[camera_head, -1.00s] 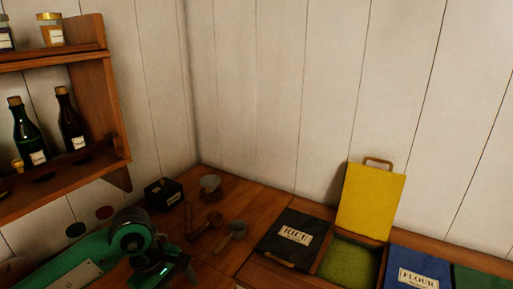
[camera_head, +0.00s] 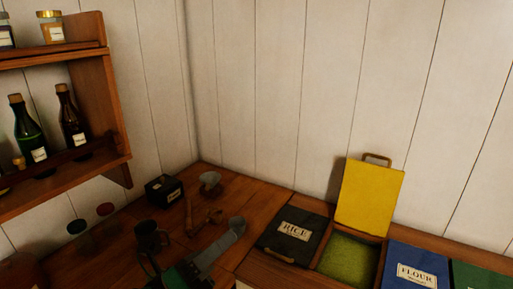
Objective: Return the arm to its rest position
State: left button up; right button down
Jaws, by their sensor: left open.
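My right gripper is not in view.
A dark mug (camera_head: 149,237) stands left of the gripper. The rice bin (camera_head: 291,236), an opened yellow-lidded bin (camera_head: 369,198) and the flour bin (camera_head: 415,270) are to the right. A bottle shelf (camera_head: 75,175) hangs left.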

pick_arm(q)
jog(key=w+a+f+n+t+y, duration=0.25)
jog(key=a+f+n+y, duration=0.65)
jog(key=n, duration=0.5)
jog(key=w+a+f+n+t+y, duration=0.1)
jog(key=a+f+n+t+y, duration=0.35)
jog(key=n+y, duration=0.8)
jog(key=s+a+f+n+g, duration=0.2)
jog(key=s+f+n+g, duration=0.4)
jog(key=s+f, duration=0.5)
jog(key=s+a+f+n+g, duration=0.2)
jog(key=s+f+n+g, duration=0.2)
jog(key=s+f+g, duration=0.55)
notch_tip(320, 180, down, 39)
jog(key=s+b, duration=0.2)
jog(key=b, duration=0.4)
jog(key=s+a+f+g+b, duration=0.2)
jog(key=s+a+f+b, duration=0.1)
jog(key=s+f, duration=1.5)
notch_tip(320, 180, down, 4)
jog(key=shift+s+a+f+m+b, duration=0.15)
jog(key=shift+s+f+m+b, duration=0.05)
jog(key=shift+s+m+b, duration=0.2)
jog(key=shift+h, duration=0.25)
